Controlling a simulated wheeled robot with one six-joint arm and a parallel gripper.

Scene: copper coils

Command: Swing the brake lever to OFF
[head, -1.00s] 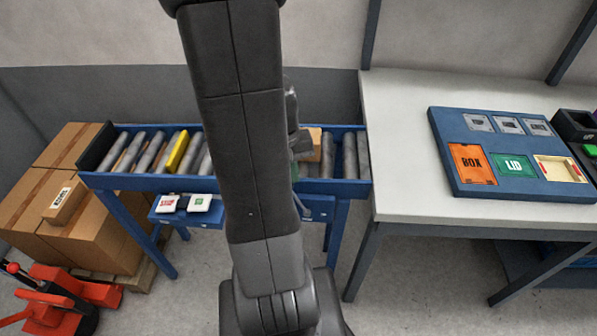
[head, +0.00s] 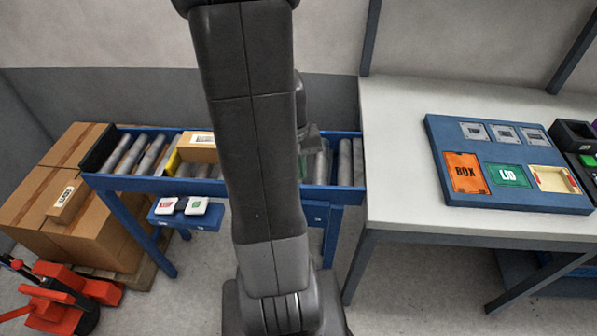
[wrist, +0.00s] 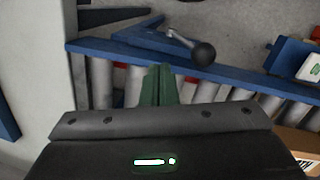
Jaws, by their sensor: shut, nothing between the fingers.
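The brake lever (wrist: 188,43) shows in the wrist view as a thin metal arm ending in a dark round ball knob (wrist: 204,53). It is mounted at the blue conveyor rail, and the knob points right. My gripper (wrist: 158,75) is shut and empty, its green fingers together over the rollers. The fingertips are left of the knob and apart from it. In the head view my arm hides the lever and most of the gripper. No OFF marking is readable.
The blue roller conveyor (head: 345,200) carries a carton (head: 197,147) beside a yellow stop (head: 172,163). Red (head: 166,206) and green (head: 197,206) buttons sit on its front. A white workbench (head: 400,210) stands right; stacked cartons (head: 30,215) and a red pallet truck (head: 50,310) stand left.

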